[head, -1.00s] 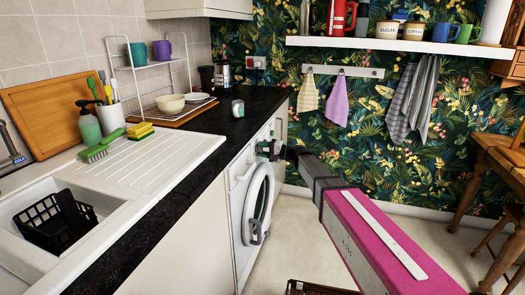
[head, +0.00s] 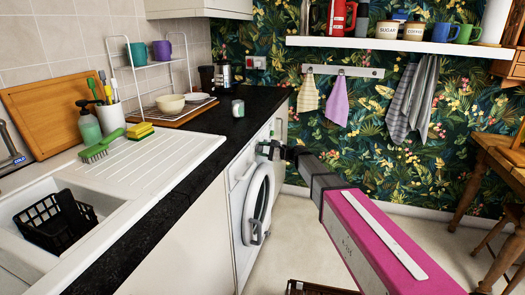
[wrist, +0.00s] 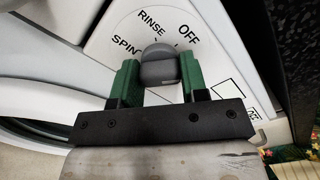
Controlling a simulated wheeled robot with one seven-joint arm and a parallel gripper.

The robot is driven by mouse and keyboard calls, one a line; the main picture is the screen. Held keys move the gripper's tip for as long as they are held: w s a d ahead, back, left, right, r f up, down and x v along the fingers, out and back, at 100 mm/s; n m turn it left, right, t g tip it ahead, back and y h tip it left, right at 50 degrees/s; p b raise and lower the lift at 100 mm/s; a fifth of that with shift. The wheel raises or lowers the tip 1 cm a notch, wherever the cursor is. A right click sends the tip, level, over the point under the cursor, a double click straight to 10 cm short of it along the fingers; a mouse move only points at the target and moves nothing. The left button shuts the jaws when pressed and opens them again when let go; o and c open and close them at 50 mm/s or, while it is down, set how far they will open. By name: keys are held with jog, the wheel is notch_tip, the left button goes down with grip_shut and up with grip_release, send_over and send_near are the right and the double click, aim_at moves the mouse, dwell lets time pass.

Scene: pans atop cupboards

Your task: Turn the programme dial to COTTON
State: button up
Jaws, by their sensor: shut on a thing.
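The programme dial (wrist: 158,68) is a dark grey round knob on the white panel of the washing machine (head: 240,212). In the wrist view it sits between the two green fingers of my gripper (wrist: 159,82), which is shut on it. The lettering SPIN, RINSE and OFF shows on the panel beyond the knob. The word COTTON is not visible; the gripper covers part of the panel. In the head view my gripper (head: 268,149) is at the machine's upper front, and the dial is hidden there.
The black worktop (head: 235,125) runs above the machine, with a small grey-and-green object (head: 238,108) near its edge. The machine's round door (head: 258,205) is below my gripper. Bare floor (head: 290,240) lies right of the machine. A wooden table (head: 495,165) stands at the far right.

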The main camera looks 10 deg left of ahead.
jog(key=shift+m, duration=1.9)
jog(key=o, duration=0.9)
jog(key=d, duration=0.7)
jog(key=s+d, duration=0.1)
jog(key=d, duration=0.3)
